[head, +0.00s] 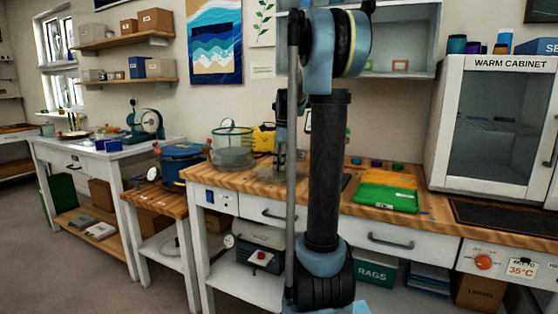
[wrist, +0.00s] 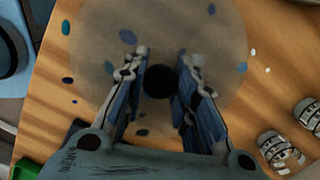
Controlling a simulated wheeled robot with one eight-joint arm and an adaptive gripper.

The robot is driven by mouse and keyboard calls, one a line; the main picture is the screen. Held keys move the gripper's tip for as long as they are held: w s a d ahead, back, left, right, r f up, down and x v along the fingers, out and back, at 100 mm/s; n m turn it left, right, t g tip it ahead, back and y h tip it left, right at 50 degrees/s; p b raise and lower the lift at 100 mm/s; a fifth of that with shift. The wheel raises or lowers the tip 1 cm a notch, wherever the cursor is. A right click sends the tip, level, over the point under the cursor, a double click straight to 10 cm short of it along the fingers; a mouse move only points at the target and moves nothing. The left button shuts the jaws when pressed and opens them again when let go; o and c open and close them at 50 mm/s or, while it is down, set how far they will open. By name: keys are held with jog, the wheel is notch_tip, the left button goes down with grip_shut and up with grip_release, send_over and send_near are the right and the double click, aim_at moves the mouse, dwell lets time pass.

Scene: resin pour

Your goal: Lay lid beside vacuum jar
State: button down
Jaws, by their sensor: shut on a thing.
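In the wrist view my gripper (wrist: 160,82) points down with its two fingers on either side of a black knob (wrist: 161,80). It is shut on this knob of the lid (wrist: 155,35), a round, see-through, greyish disc. Wood and blue spots show through the lid; I cannot tell whether it touches the bench. In the head view a clear cylinder with a green rim, which looks like the vacuum jar (head: 232,150), stands on the bench's left part. My gripper and the lid are mostly hidden behind my arm there.
A blue pot (head: 180,163) stands left of the jar on a lower side table. A yellow device (head: 264,138) is behind the jar. Striped cylinders (wrist: 280,150) stand at the wrist view's lower right.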

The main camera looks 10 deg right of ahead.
jog(key=shift+f, duration=0.3)
jog(key=shift+f, duration=0.4)
dwell(0.5)
jog(key=c, duration=1.2)
grip_release()
jog(key=shift+s, duration=0.1)
jog(key=shift+r, duration=4.05)
